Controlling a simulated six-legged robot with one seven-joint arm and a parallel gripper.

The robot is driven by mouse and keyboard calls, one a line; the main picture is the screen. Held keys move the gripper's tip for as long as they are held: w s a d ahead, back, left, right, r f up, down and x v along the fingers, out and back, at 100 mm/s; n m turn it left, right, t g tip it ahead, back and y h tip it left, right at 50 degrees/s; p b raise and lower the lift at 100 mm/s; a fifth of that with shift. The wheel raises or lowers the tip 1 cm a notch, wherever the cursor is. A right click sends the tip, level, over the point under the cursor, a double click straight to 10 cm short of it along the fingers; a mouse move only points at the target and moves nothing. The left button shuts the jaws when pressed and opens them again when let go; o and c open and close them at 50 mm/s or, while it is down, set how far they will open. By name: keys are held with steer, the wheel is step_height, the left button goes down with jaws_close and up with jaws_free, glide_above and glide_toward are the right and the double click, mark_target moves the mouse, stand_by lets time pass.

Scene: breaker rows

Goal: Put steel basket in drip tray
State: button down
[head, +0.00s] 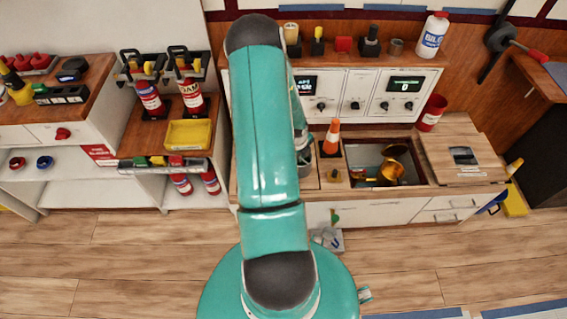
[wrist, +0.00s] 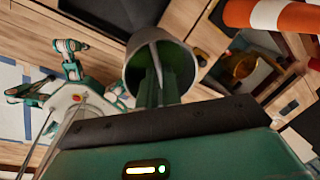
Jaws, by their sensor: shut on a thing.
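The steel basket (wrist: 133,75) is a grey, round, open container with a bar across its mouth. In the wrist view it sits at the ends of my green gripper fingers (wrist: 160,88), which are shut on it. In the head view my teal arm hides most of my gripper. A small grey part shows at the arm's right edge, left of the orange cone. No tray is clearly recognisable as the drip tray. A shallow yellow tray (head: 188,134) lies on the left wooden shelf, and a dark flat panel (wrist: 115,12) shows at the top of the wrist view.
An orange and white cone (head: 332,138) stands close right of my arm; it also shows in the wrist view (wrist: 270,15). Right of it is a sink (head: 362,155) with gold pots (head: 390,170). A wooden board (head: 450,150) lies farther right. Fire extinguishers (head: 191,95) stand left.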

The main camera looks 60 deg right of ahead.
steer(key=shift+w+d+f, duration=0.25)
steer(key=shift+w+f, duration=0.95)
steer(key=shift+f, duration=0.45)
steer(key=shift+w+d+f, duration=0.25)
steer(key=shift+w+f, duration=0.95)
steer(key=shift+f, duration=0.5)
steer(key=shift+w+d+f, duration=0.25)
steer(key=shift+w+f, duration=0.95)
steer(key=shift+f, duration=0.45)
steer(key=c, duration=1.6)
jaws_free()
steer(key=shift+f, duration=0.1)
steer(key=r, duration=0.4)
steer(key=a+r, duration=0.1)
steer(key=r, duration=0.3)
steer(key=a+r, duration=0.1)
steer(key=r, duration=0.3)
steer(key=shift+w+a, duration=0.15)
steer(key=shift+w, duration=0.15)
